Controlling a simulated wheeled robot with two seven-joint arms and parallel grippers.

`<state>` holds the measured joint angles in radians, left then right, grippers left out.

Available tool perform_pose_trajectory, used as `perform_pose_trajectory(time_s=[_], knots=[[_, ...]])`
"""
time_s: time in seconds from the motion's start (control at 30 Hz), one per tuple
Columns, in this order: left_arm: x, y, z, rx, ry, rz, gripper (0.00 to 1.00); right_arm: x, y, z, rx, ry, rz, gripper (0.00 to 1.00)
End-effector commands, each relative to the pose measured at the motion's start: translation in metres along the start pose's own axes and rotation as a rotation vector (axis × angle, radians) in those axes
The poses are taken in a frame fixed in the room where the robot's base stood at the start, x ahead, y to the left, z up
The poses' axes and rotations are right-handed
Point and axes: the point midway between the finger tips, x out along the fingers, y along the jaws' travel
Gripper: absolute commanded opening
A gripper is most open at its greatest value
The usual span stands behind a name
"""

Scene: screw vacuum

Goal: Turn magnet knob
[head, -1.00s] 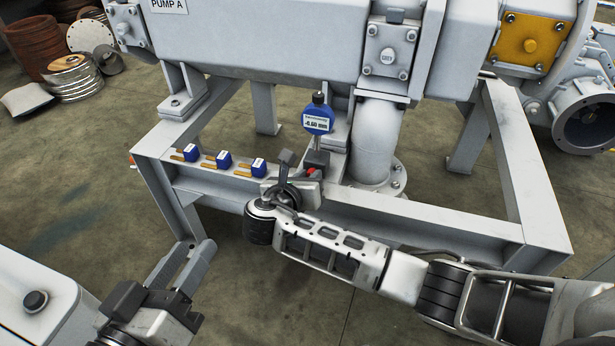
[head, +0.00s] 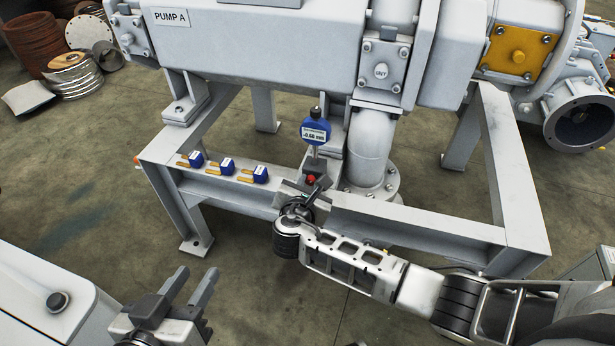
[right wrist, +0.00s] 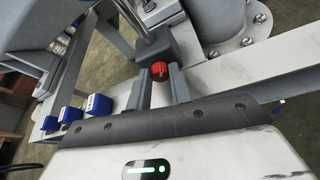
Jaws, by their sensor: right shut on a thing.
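The red magnet knob (head: 311,179) is on the front of a dark magnet base that carries a blue dial gauge (head: 315,132). The base stands on the grey frame beam below the pump. The knob also shows in the right wrist view (right wrist: 160,71), between the two fingers. My right gripper (head: 314,190) is at the knob, shut on it; the finger contact is hard to see. My left gripper (head: 190,284) is open and empty, low at the left, away from the frame.
Several blue-and-brass pieces (head: 226,166) lie in a row on the beam to the left of the base. A white pipe (head: 369,150) with a bolted flange stands close behind on the right. The grey frame (head: 430,226) bounds the area; floor lies in front.

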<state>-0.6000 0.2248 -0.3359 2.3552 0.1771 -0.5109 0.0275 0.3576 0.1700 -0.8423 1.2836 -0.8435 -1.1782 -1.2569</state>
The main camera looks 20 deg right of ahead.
Motion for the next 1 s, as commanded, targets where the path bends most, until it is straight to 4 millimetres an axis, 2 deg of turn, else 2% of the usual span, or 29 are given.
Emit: perform_pose_trajectory(time_s=[0.4,1.0], knots=[[0.0013,-0.0013,0.0015,-0.002,-0.008,-0.003,0.36,0.0004,-0.0035,-0.0023,0.242,0.002,0.100,0.00],[0.0007,-0.0002,-0.0010,-0.003,0.002,0.000,0.36,0.0003,-0.0035,-0.0019,0.306,0.002,0.127,0.00]])
